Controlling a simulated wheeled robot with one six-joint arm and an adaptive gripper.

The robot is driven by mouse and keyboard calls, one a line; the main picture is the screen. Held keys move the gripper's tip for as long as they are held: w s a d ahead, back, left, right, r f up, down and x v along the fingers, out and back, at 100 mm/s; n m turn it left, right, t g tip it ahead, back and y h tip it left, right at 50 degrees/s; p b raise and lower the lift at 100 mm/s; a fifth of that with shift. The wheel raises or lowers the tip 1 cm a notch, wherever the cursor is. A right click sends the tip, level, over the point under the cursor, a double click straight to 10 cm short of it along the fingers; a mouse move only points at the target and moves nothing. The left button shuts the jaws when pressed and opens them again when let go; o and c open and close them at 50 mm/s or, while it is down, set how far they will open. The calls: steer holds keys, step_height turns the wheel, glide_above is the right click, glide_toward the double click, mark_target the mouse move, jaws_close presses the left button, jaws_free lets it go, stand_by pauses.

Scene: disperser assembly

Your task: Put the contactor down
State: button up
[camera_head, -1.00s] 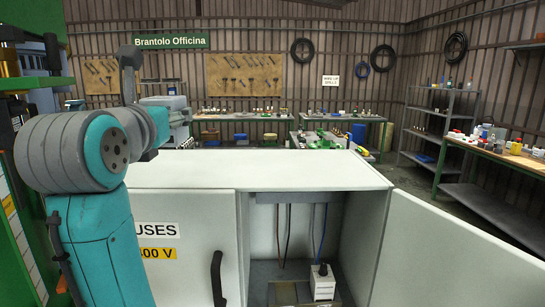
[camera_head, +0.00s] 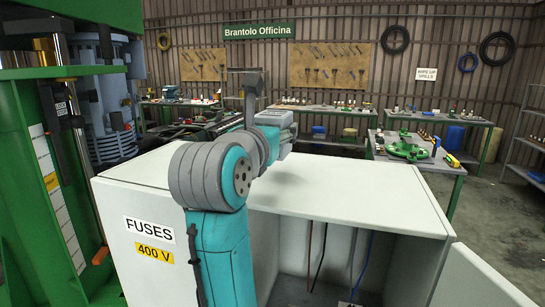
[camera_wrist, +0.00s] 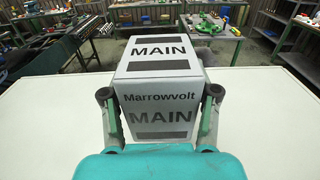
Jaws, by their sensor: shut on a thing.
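The contactor is a light grey box marked "Marrowvolt" and "MAIN" (camera_wrist: 160,98) in the wrist view. My gripper (camera_wrist: 160,108) is shut on it, with one finger on each side. In the head view the grey box (camera_head: 274,118) shows just past my wrist, over the far part of the white cabinet's top (camera_head: 330,190); my arm partly hides it. The bare cabinet top also shows around the box in the wrist view (camera_wrist: 260,110). I cannot tell whether the box touches the top or hangs above it.
The cabinet's front carries a "FUSES" label (camera_head: 149,229); its right part is open, with cables inside and an open door (camera_head: 475,280). A green machine (camera_head: 50,150) stands close on the left. Workbenches with parts stand behind. The rest of the cabinet top is clear.

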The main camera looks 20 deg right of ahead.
steer(key=shift+w+f, duration=0.2)
steer(key=shift+f, duration=2.15)
steer(key=shift+f, duration=0.15)
steer(key=o, duration=1.4)
steer(key=shift+o, duration=0.2)
steer(key=shift+s+a, duration=0.2)
steer(key=shift+a, duration=0.05)
steer(key=v, duration=1.1)
steer(key=shift+s, duration=0.2)
steer(key=shift+a, duration=0.15)
